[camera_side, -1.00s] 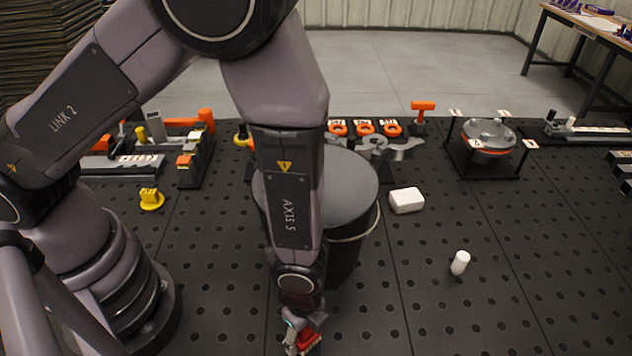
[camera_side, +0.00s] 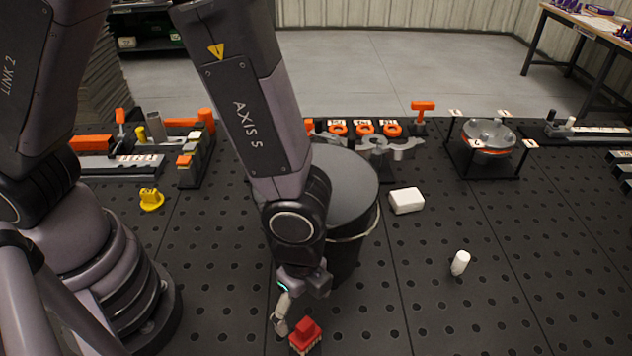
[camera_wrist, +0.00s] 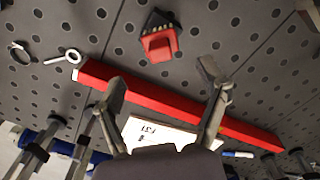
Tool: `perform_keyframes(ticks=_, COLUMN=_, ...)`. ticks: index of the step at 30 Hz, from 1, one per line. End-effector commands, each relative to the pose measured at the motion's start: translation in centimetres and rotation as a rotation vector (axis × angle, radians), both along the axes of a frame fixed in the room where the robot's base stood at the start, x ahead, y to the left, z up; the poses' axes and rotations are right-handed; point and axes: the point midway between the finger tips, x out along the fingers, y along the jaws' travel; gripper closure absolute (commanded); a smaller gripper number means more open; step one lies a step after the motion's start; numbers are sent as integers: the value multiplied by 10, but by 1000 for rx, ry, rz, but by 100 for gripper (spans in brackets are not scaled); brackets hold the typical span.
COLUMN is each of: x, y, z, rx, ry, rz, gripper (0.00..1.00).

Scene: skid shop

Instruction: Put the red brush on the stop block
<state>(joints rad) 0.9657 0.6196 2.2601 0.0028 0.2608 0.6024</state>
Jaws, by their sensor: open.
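The red brush (camera_side: 305,338) is at the bottom edge of the side view, with a raised red grip on top and pale bristles below. In the wrist view, a small red and black piece (camera_wrist: 158,42) on the table, beyond the fingertips, looks like the same brush. My gripper (camera_side: 284,318) is just left of the brush in the side view, apart from it. In the wrist view my gripper (camera_wrist: 164,85) has its fingers wide apart with nothing between the tips. No stop block can be told for sure.
A grey-lidded dark bucket (camera_side: 345,185) stands behind my gripper. A white block (camera_side: 406,200) and a white cylinder (camera_side: 460,263) are to the right. The perforated table is clear at front right.

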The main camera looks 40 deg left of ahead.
Motion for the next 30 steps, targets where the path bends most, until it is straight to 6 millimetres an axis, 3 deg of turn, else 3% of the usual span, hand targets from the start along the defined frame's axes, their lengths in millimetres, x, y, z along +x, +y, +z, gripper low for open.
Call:
perform_keyframes(ticks=7, x=1, y=1, z=32, rx=-3, ry=-2, rz=8, gripper=26)
perform_keyframes(ticks=11, x=18, y=16, z=61, rx=-33, ry=-24, rz=110, gripper=26)
perform_keyframes(ticks=14, x=40, y=47, z=105, rx=-81, ry=-61, rz=290, gripper=26)
perform_keyframes(ticks=16, x=52, y=80, z=140, rx=-122, ry=-96, rz=452, gripper=26)
perform_keyframes(ticks=20, x=53, y=146, z=198, rx=-196, ry=-165, rz=763, gripper=26)
perform_keyframes(ticks=24, x=29, y=211, z=242, rx=-272, ry=-246, rz=1082, gripper=26)
perform_keyframes(ticks=27, x=4, y=243, z=261, rx=-320, ry=-301, rz=1273, gripper=26)
perform_keyframes(ticks=30, x=-18, y=263, z=270, rx=-355, ry=-345, rz=1414, gripper=26)
